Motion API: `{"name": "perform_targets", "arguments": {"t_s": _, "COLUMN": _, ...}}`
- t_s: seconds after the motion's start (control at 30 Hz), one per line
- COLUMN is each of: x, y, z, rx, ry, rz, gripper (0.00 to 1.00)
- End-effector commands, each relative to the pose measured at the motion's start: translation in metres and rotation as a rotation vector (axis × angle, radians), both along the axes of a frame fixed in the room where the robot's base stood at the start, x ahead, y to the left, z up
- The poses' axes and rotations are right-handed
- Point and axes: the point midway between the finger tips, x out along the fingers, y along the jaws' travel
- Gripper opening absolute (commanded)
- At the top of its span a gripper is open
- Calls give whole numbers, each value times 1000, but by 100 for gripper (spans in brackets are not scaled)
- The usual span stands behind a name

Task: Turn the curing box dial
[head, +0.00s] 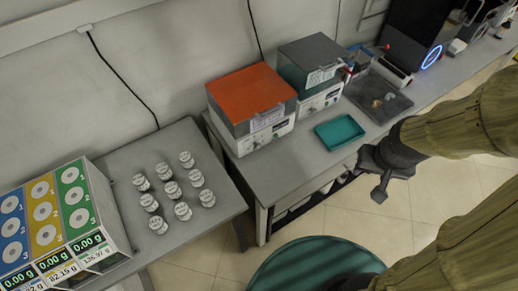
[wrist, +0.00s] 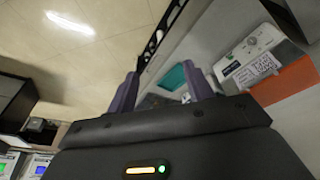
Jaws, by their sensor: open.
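Two boxes with pale control panels stand on the grey bench. One has an orange lid (head: 252,92) and the other a dark green lid (head: 312,55). Small knobs on their front panels (head: 266,136) are too small to read in the head view; which box is the curing box I cannot tell. In the wrist view the orange-lidded box (wrist: 287,83) is at the right, with a small round knob (wrist: 250,41) on its white panel. My gripper (head: 374,178) is open and empty, in front of the bench and apart from both boxes; its fingers also show in the wrist view (wrist: 161,88).
A teal tray (head: 339,131) lies on the bench right of the orange-lidded box. A dark mat (head: 378,98) with small items lies beyond it. Several lidded jars (head: 173,190) stand on the left table, beside a coloured rack (head: 103,207) with weight displays.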

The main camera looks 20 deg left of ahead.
Motion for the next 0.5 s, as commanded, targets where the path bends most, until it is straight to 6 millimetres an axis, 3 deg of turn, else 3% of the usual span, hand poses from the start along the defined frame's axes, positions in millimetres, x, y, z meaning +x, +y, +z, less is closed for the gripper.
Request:
{"name": "perform_targets", "arguments": {"t_s": 0.27, "x": 47, "y": 25, "z": -81, "rx": -26, "ry": -90, "rz": 284, "gripper": 52}}
{"name": "perform_targets", "arguments": {"t_s": 0.5, "x": 77, "y": 72, "z": -157, "rx": 39, "ry": -229, "rz": 557, "gripper": 52}}
